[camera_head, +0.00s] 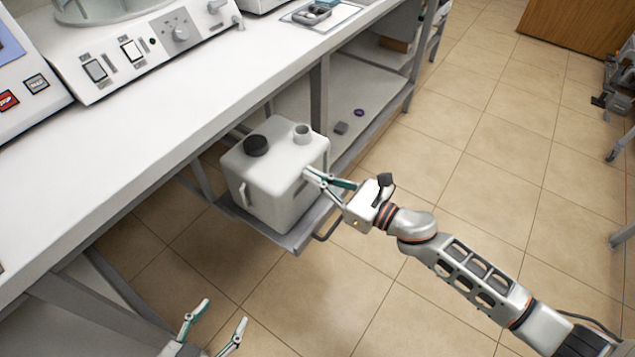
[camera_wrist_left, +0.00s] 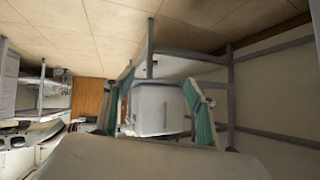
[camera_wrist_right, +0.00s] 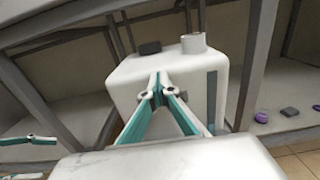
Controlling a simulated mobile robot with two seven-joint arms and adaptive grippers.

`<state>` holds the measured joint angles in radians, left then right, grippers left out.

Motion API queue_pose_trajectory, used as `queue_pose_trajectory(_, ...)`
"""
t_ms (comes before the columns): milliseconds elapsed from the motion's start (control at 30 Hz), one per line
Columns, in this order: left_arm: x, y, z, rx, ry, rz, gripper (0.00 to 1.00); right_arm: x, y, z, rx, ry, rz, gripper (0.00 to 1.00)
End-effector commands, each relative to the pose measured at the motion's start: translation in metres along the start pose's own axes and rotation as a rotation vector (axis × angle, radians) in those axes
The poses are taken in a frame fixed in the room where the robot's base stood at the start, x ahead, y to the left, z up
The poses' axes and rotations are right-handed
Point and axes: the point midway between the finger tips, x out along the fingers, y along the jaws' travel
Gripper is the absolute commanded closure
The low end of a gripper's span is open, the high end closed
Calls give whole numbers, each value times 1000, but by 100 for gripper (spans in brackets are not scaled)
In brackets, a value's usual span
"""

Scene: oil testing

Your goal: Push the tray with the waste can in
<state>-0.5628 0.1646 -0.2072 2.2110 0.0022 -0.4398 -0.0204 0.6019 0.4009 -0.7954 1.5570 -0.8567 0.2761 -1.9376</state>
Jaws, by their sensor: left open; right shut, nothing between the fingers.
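The waste can (camera_head: 283,180) is a white box-shaped canister with a black cap and an open white neck on top. It stands upright on a grey pull-out tray (camera_head: 298,237) that sticks out from under the bench. My right gripper (camera_head: 308,177) is shut and empty, its fingertips at the can's right-hand face; in the right wrist view (camera_wrist_right: 160,80) they are in front of the can, and I cannot tell if they touch it. My left gripper (camera_head: 222,310) is open and empty, low at the bottom left of the head view, apart from the can. The can also shows in the left wrist view (camera_wrist_left: 158,110).
The white bench top (camera_head: 150,125) with instruments overhangs the tray. Metal legs stand beside the tray.

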Motion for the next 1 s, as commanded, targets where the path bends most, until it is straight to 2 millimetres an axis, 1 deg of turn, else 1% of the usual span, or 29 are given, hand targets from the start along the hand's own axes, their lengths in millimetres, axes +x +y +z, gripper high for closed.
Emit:
queue_pose_trajectory(167, 2, 2, -2, -4, 8, 3, 44, 27, -1, -3, 4, -1, 3, 100)
queue_pose_trajectory(267, 3, 4, 2, -8, 3, 8, 44, 51, -2, -4, 4, -1, 3, 100)
queue_pose_trajectory(300, 3, 6, 4, -9, -2, 11, 44, 62, -1, -4, 6, 0, 4, 100)
queue_pose_trajectory(367, 3, 8, 7, -12, -6, 15, 44, 79, -1, -5, 7, 0, 4, 100)
queue_pose_trajectory(400, 3, 9, 8, -14, -7, 17, 44, 89, -1, -5, 7, 1, 4, 100)
queue_pose_trajectory(533, 4, 12, 10, -20, -8, 23, 44, 121, -1, -7, 7, 3, 3, 100)
queue_pose_trajectory(600, 4, 15, 7, -29, 1, 28, 44, 136, -1, -7, 8, 3, 3, 100)
queue_pose_trajectory(667, 5, 18, 2, -35, 12, 33, 44, 147, -1, -7, 8, 3, 3, 100)
queue_pose_trajectory(800, 8, 24, -13, -57, 51, 45, 44, 168, -2, -6, 6, 3, 2, 100)
queue_pose_trajectory(1000, 9, 26, -25, -75, 76, 47, 44, 186, -3, -3, 3, 2, 1, 100)
